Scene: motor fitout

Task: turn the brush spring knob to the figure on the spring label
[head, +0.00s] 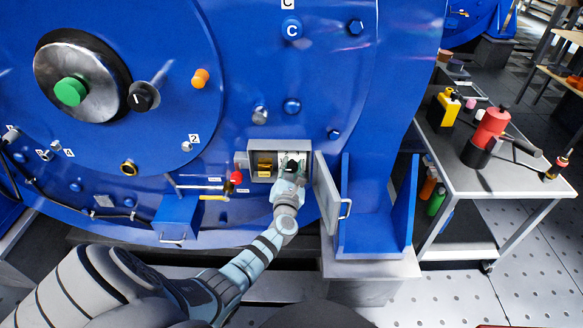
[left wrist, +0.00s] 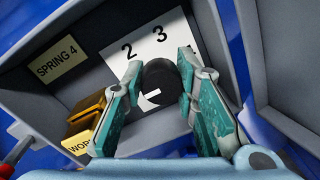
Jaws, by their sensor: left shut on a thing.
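The brush spring knob (left wrist: 160,80) is black and round, with a white arrow that points left and slightly down in the left wrist view. It sits on a white dial plate (left wrist: 117,57) where the figures 2 and 3 show; other parts of the dial are hidden by my fingers. The spring label (left wrist: 57,62) reads "SPRING 4". My left gripper (left wrist: 165,92) is shut on the knob, one finger on each side. In the head view my left gripper (head: 291,167) reaches into the open grey box (head: 262,146) and mostly covers the knob. My right gripper is not in view.
The box door (head: 326,192) stands open just right of my left arm. A yellow part (head: 264,165) sits in the box left of the dial. A red knob (head: 236,177) is outside the box. Blue brackets (head: 375,220) and a cart (head: 500,178) stand to the right.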

